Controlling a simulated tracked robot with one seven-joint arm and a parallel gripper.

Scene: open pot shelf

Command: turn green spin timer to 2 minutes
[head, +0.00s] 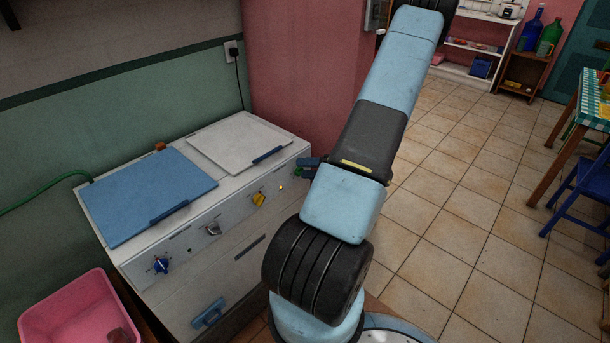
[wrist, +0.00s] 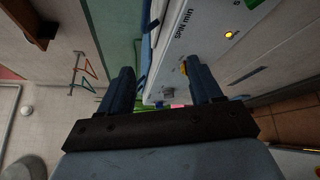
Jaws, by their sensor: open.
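The white twin-tub machine (head: 225,205) has a row of knobs along its sloped front panel. The green spin timer (head: 298,171) is at the panel's right end, mostly hidden by my gripper. In the wrist view, a green part (wrist: 254,3) is cut off at the top edge, outside the space between my fingers, near the "SPIN min" print. My gripper (head: 309,167) is beside the panel's right end. In the wrist view, my gripper (wrist: 160,82) is open with nothing between its fingers. I cannot tell whether it touches the timer, nor read the timer's setting.
A yellow knob (head: 259,199), a grey knob (head: 213,228) and a blue knob (head: 161,265) sit along the panel. A small light (head: 281,187) glows yellow. A blue lid (head: 150,190) and a white lid (head: 238,143) are closed. A pink basin (head: 65,310) stands at lower left.

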